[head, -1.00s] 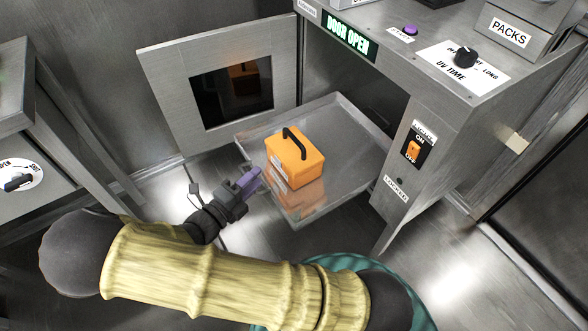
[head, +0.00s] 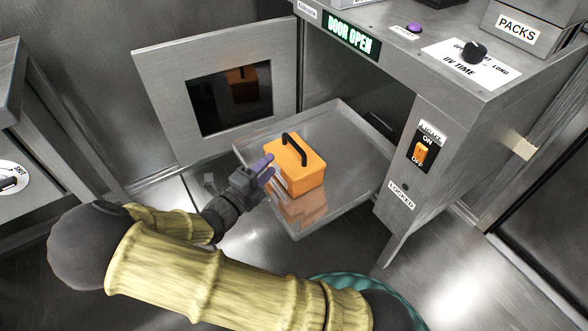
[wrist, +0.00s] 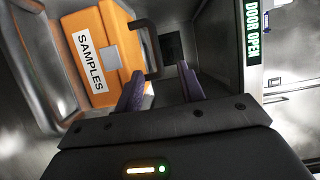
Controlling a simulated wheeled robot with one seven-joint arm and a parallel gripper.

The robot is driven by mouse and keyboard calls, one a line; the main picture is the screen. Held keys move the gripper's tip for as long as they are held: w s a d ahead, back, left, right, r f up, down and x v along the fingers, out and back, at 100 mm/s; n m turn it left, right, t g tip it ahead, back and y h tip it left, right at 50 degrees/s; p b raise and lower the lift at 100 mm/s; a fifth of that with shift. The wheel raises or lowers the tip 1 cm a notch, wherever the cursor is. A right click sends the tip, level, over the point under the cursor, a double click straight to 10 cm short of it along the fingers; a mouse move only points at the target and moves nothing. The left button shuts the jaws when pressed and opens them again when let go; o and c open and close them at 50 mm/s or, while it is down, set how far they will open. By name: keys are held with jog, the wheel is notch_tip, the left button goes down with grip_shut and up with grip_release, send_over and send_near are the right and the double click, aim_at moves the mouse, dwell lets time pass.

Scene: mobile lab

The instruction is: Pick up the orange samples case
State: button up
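The orange samples case (head: 297,172) stands upright on a metal tray (head: 345,165) that sticks out of the cabinet. Its black handle (head: 295,148) arches over the top. My gripper (head: 268,172) is at the left side of the case, near the tray's left edge. In the wrist view, the case (wrist: 95,50) with its SAMPLES label is left of my gripper (wrist: 163,85). The purple fingers are apart with nothing between them. The handle (wrist: 145,45) is just beyond the left finger; whether they touch I cannot tell.
The cabinet door (head: 220,95) stands open behind and left of the tray. The cabinet front with a DOOR OPEN sign (head: 350,38) and a light switch (head: 421,152) is at the right. Another metal unit (head: 30,150) stands at the far left.

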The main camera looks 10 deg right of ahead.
aim_at(289, 159)
jog(key=b+x, duration=0.1)
jog(key=x, duration=0.3)
jog(key=shift+w+d+b, duration=0.1)
jog(key=shift+b, duration=0.3)
jog(key=w+d+b, duration=0.1)
jog(key=b, duration=0.1)
jog(key=d+f+b, duration=0.1)
jog(key=b, duration=0.1)
jog(key=shift+w+d+f, duration=0.15)
jog(key=shift+w+d, duration=0.15)
jog(key=shift+w, duration=0.1)
jog(key=shift+b+x, duration=0.55)
jog(key=shift+x, duration=0.5)
jog(key=shift+r, duration=0.3)
jog(key=shift+a, duration=0.1)
grip_shut()
